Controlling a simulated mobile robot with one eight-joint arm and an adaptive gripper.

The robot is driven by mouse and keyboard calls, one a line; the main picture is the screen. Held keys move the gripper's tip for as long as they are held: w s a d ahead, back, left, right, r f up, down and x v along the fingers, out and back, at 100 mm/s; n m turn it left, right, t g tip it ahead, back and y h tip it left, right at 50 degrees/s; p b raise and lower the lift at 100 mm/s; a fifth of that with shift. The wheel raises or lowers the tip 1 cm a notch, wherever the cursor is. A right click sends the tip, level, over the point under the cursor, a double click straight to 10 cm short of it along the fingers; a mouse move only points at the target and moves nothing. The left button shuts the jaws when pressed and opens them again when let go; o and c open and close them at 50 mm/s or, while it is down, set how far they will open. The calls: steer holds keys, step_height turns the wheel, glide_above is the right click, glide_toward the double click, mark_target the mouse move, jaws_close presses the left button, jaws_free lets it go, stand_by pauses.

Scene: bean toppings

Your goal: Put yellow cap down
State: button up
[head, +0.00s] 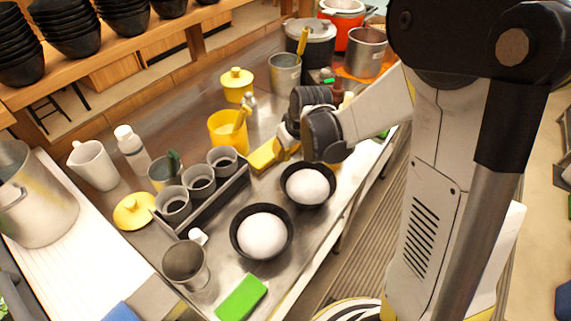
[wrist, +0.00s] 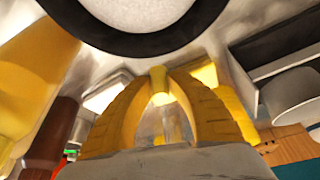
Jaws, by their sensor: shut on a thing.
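My gripper (head: 283,152) is low over the metal counter, just beyond the farther black bowl. In the wrist view, its yellow ribbed fingers (wrist: 160,88) close at their tips on a small yellow piece (wrist: 159,82), which looks like the knob of a cap. The rest of that piece is hidden, and I cannot tell whether it touches the counter. A yellow cap (head: 133,211) lies on the counter at the left. Another yellow lid (head: 237,77) with a knob sits on a yellow pot (head: 238,95) farther back.
Black bowls with white contents (head: 262,233) (head: 308,185) stand near the front edge. A yellow tub (head: 226,130) with a utensil stands left of my gripper. A dark rack (head: 213,207) holds several metal cups. A green block (head: 241,298) lies in front.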

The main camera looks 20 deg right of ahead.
mark_target(287, 158)
steer(key=shift+f+b, duration=0.7)
steer(key=shift+f, duration=1.05)
steer(key=shift+f, duration=0.15)
steer(key=o, duration=0.7)
